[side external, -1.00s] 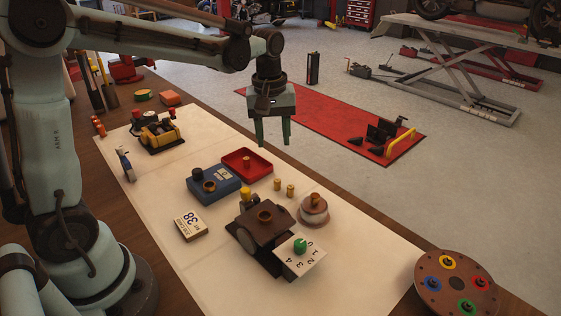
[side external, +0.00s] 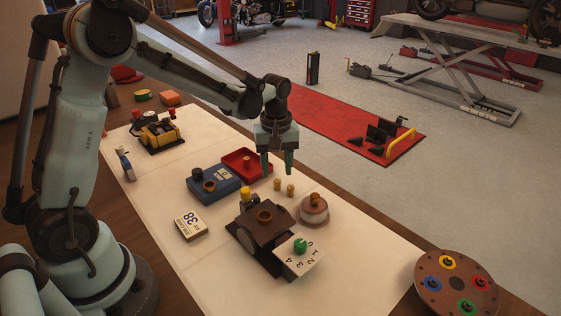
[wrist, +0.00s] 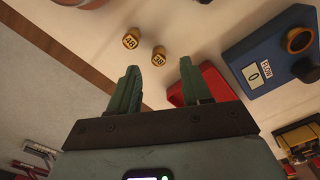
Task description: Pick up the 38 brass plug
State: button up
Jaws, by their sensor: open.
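Two small brass plugs stand on the pale mat. The 38 brass plug (wrist: 158,56) shows its number in the wrist view, just beyond and between my fingertips. In the side view it appears to be the plug nearer the red tray (side external: 277,184). The other brass plug (wrist: 130,40) has a number starting with 4, its second digit unclear; it also shows in the side view (side external: 290,190). My gripper (side external: 277,172) points down above the plugs with its fingers apart and empty. It also shows in the wrist view (wrist: 160,68).
A red tray (side external: 233,157) holding a small brass-coloured piece lies beside the plugs, near one finger. A blue box (side external: 226,185) stands left of it. A brown block (side external: 262,226) with a numbered dial and a round pot (side external: 314,215) stand nearer. A card marked 38 (side external: 190,226) lies left.

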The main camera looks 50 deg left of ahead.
aim_at(277, 180)
jog(key=f, duration=0.4)
jog(key=shift+d, duration=0.2)
grip_shut()
